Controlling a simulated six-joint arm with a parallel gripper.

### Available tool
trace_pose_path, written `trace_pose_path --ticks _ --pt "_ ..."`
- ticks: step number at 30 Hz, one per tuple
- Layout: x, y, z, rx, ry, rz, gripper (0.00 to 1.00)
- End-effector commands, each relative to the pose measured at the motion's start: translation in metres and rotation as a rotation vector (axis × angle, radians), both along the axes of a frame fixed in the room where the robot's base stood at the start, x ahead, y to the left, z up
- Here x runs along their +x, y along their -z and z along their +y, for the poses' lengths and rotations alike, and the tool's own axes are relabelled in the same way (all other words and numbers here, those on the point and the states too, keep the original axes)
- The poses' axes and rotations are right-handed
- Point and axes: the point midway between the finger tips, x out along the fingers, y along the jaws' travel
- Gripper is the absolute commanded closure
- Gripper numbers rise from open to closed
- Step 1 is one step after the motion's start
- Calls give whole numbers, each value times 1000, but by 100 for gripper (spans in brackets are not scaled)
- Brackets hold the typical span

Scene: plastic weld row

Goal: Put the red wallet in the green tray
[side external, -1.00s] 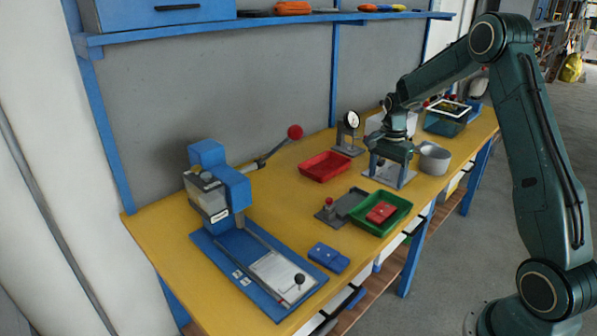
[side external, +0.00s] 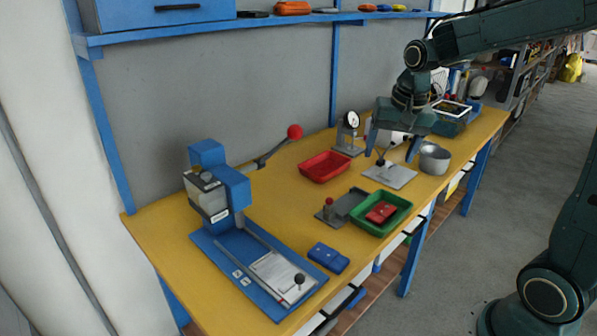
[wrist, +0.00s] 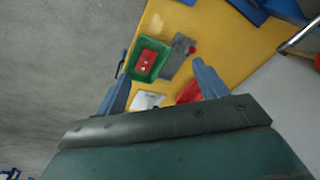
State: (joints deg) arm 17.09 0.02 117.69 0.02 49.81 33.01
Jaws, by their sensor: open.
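The red wallet (side external: 381,212) lies inside the green tray (side external: 402,222) near the front edge of the yellow table. The wrist view also shows the red wallet (wrist: 148,58) within the walls of the green tray (wrist: 139,74). My gripper (side external: 390,158) is open and empty, raised above the table behind the tray. In the wrist view its two blue fingers stand wide apart, with the tray seen between and beyond them.
An empty red tray (side external: 325,167) lies behind the green tray. A grey fixture (side external: 345,206) stands just left of the green tray, and a blue wallet (side external: 328,258) lies nearer. A blue press (side external: 222,185) with a red-knobbed lever, a metal plate (side external: 389,175) and a grey pot (side external: 434,158) stand around.

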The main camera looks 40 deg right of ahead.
Motion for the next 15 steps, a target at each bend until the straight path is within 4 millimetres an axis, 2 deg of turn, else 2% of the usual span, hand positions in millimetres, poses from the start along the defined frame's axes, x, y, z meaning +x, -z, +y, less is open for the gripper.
trace_pose_path --ticks 1,6,15 --pt "-10 -8 10 -12 -50 -18 28" --pt "-40 -26 38 -53 -214 -62 28" --pt "-100 -41 77 -133 -500 -140 28"
